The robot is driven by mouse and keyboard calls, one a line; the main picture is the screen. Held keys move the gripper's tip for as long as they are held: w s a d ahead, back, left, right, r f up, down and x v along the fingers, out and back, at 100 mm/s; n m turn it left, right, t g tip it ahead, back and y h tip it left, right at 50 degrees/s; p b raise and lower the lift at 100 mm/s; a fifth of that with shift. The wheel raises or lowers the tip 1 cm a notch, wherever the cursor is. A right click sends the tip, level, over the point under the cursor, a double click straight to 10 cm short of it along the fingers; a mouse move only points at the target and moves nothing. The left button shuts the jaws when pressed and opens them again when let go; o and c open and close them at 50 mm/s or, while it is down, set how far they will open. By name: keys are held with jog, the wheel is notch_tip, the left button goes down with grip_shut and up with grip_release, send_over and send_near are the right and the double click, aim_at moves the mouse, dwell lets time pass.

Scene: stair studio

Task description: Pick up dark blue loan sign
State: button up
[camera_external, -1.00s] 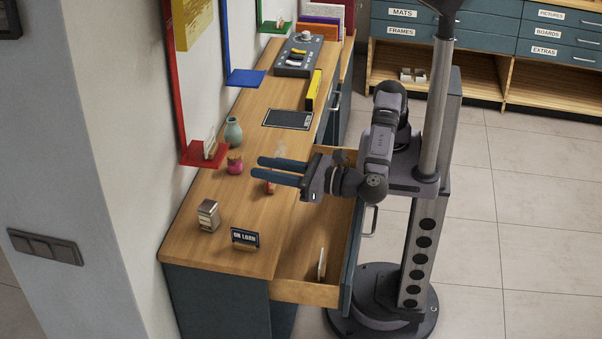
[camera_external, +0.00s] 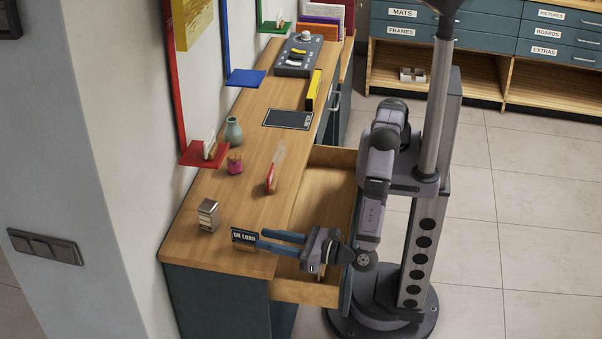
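The dark blue loan sign (camera_external: 243,237), with white lettering that reads "ON LOAN", stands upright near the front end of the wooden desk top. My gripper (camera_external: 262,240) is low over the desk beside the sign, its two long blue fingers pointing left at it. The fingers are apart with a gap between them, and their tips are at the sign's right edge. I cannot tell whether they touch it.
A small metal-and-white box (camera_external: 208,216) stands left of the sign. A pink pot (camera_external: 235,163), a green vase (camera_external: 233,131) and a red item (camera_external: 271,179) stand farther back. An open drawer (camera_external: 305,291) lies under my gripper. A red shelf (camera_external: 204,155) juts from the wall.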

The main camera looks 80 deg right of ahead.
aim_at(246, 241)
jog(key=shift+w+d, duration=0.2)
jog(key=shift+w, duration=1.65)
jog(key=shift+w+d, duration=0.15)
jog(key=shift+w, duration=1.7)
grip_shut()
